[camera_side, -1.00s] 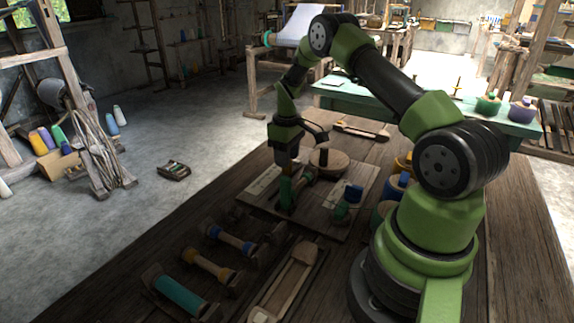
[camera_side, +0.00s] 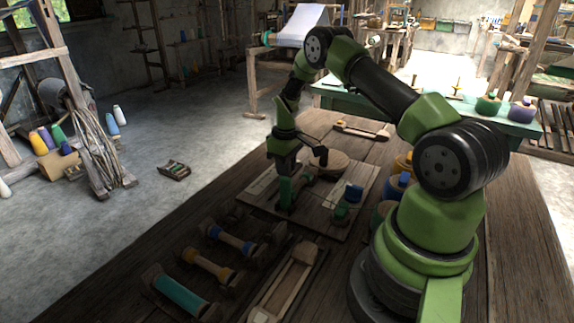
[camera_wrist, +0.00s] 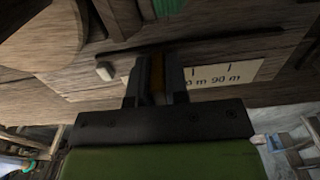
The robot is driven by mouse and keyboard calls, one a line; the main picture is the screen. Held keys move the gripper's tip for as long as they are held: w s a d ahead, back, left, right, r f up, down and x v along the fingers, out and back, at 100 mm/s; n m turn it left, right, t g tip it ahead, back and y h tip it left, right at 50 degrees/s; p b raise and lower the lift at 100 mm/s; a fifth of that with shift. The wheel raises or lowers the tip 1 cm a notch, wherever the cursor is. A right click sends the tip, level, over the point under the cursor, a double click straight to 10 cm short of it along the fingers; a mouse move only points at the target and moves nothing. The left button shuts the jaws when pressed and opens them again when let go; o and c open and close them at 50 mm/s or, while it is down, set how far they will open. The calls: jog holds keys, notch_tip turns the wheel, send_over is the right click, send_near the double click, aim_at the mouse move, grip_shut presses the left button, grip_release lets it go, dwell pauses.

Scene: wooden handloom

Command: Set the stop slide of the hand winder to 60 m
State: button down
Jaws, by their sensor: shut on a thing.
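The hand winder's board (camera_side: 325,218) lies on the table with a round wooden disc (camera_side: 328,161) and a green spool on it. My gripper (camera_side: 281,172) is low over the board's left part, beside the pale scale strip. In the wrist view my gripper (camera_wrist: 155,65) is shut on an orange-brown piece, taken as the stop slide (camera_wrist: 156,80), next to a dark rail (camera_wrist: 225,37). The scale strip (camera_wrist: 222,74) shows "90 m" and a partly covered mark to its left. The fingers hide other marks, so the slide's reading cannot be told. A small white tab (camera_wrist: 105,72) is left of the fingers.
Spools (camera_side: 229,238) lie in a row at the table's front left, beside a wooden shuttle (camera_side: 285,285). Another shuttle (camera_side: 361,130) lies behind. The floor at left is mostly open.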

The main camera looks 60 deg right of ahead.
jog(key=a, duration=0.3)
jog(key=shift+a, duration=0.25)
jog(key=c, duration=1.1)
grip_release()
notch_tip(320, 180, up, 10)
